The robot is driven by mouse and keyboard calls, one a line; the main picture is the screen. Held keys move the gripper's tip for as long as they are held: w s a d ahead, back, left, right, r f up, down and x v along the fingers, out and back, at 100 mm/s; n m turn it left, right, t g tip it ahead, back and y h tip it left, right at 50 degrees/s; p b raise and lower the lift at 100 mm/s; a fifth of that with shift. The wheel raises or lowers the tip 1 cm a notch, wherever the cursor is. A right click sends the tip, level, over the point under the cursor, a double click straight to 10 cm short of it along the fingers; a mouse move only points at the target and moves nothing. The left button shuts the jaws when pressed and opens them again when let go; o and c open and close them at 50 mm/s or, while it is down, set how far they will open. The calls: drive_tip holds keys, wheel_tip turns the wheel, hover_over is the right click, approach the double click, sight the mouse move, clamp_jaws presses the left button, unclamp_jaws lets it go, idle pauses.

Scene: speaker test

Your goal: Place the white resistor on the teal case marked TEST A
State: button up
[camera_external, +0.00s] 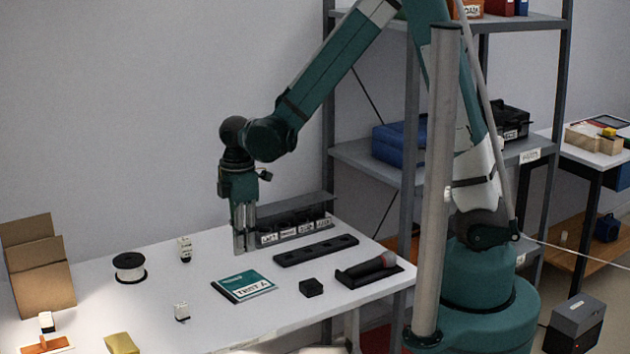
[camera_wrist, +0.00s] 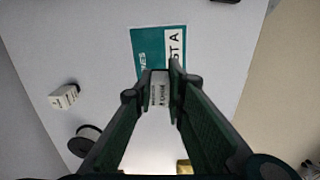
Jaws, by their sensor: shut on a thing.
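The teal case marked TEST A (camera_external: 240,282) lies flat on the white table in the external view. It also shows at the top of the wrist view (camera_wrist: 149,42), beyond my fingertips. My gripper (camera_external: 245,248) points down above the table, behind the case. In the wrist view my gripper (camera_wrist: 164,78) is shut on a small white block with dark print, which I take for the white resistor (camera_wrist: 160,92). The fingers hide the held block in the external view. It appears apart from the case.
A spool (camera_external: 130,267), cardboard box (camera_external: 38,265) and yellow block (camera_external: 121,343) are left.

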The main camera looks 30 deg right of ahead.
drive_tip(key=b, duration=0.1)
hover_over(244, 285)
drive_tip(key=shift+w+f, duration=0.1)
drive_tip(key=shift+f, duration=2.95)
drive_tip(key=shift+f, duration=0.1)
drive_tip(key=shift+f+b, duration=0.55)
drive_tip(key=shift+f, duration=1.2)
drive_tip(key=shift+f, duration=0.2)
drive_tip(key=o, duration=0.9)
drive_tip(key=shift+r, duration=0.2)
drive_tip(key=shift+r+p, duration=1.35)
drive_tip(key=shift+r, duration=4.65)
